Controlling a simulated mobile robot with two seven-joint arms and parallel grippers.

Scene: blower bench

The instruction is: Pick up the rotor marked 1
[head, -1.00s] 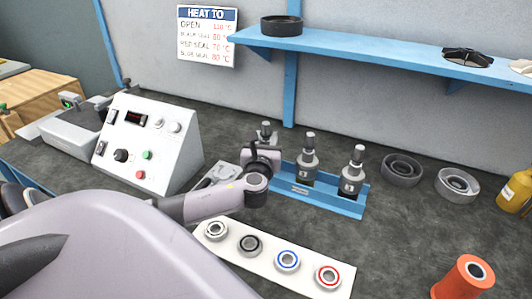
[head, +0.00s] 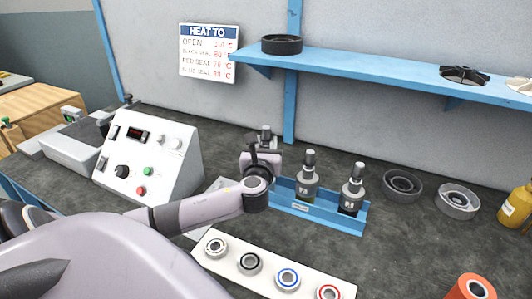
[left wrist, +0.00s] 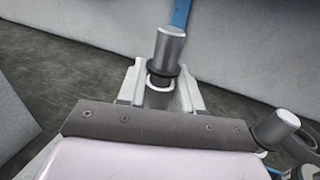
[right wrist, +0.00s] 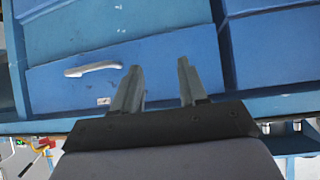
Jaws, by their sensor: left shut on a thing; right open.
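My left gripper (head: 262,152) is shut on a dark-and-silver rotor (head: 266,131) at the left end of the blue rack (head: 335,221). In the left wrist view this rotor (left wrist: 170,48) stands between the fingers, its silver top above them. Its mark is hidden, and its lower end is hidden by the gripper and arm. Two similar rotors stand upright in the rack, a middle one (head: 308,178) and a right one (head: 351,190); their labels are too small to read surely. My right gripper (right wrist: 158,66) is open and empty, in front of a blue drawer front.
A white strip (head: 318,267) with several seal rings lies in front of the rack. A control box (head: 150,155) stands left. Two round housings, a dark one (head: 402,184) and a light one (head: 457,200), stand right. A blue shelf (head: 380,66) runs above.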

